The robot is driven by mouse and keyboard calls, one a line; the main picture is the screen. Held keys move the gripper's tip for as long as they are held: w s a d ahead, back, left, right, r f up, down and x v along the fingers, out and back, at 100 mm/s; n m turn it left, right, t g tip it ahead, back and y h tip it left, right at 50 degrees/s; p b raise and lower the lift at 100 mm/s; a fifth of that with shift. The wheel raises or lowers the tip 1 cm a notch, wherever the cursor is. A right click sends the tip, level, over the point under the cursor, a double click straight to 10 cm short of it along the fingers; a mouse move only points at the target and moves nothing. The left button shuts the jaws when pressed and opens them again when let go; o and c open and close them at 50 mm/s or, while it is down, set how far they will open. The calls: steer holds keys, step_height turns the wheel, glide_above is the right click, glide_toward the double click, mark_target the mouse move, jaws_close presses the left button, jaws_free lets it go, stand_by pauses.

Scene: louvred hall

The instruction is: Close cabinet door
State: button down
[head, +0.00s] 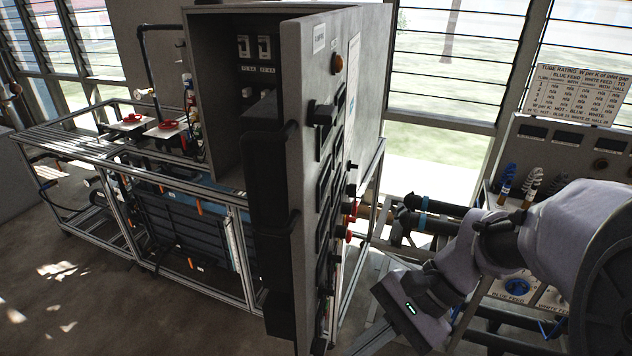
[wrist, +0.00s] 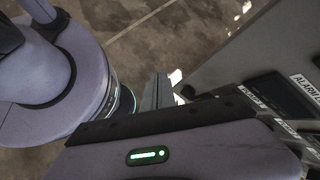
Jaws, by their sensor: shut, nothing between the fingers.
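The grey cabinet (head: 232,20) stands on a metal frame in the head view, its dark inside showing on the left. Its door (head: 303,90) stands open, swung out toward me. The door's outer face, with switches, knobs and labels, is turned to the right. Part of this labelled face (wrist: 262,58) fills the right of the wrist view. My gripper (wrist: 158,92) is shut and empty, beside the door's outer face. In the head view my wrist is low, right of the door; the fingertips are hard to make out there. I cannot tell whether they touch the door.
Pipework with red valve handles (head: 168,125) stands on the frame (head: 130,214) left of the cabinet. A test bench with a tube rating sign (head: 580,95) is at the right, behind my arm. Open floor (head: 60,295) lies at the lower left.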

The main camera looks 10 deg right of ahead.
steer(key=w+d+f+m+y+b, duration=0.2)
steer(key=w+d+f+m+y, duration=0.15)
steer(key=f, duration=0.25)
steer(key=m+t+y+b, duration=0.3)
steer(key=m+t+y, duration=0.2)
steer(key=m+t, duration=0.2)
glide_toward(320, 314)
steer(key=b+x, duration=0.1)
steer(key=x, duration=0.1)
steer(key=b+x, duration=0.1)
steer(key=x, duration=0.1)
steer(key=f+b+x, duration=0.1)
steer(key=x, duration=0.2)
steer(key=shift+w+d, duration=0.15)
steer(key=shift+w, duration=0.05)
steer(key=shift+r+m+t, duration=0.1)
steer(key=shift+m+t, duration=0.15)
steer(key=shift+t, duration=0.05)
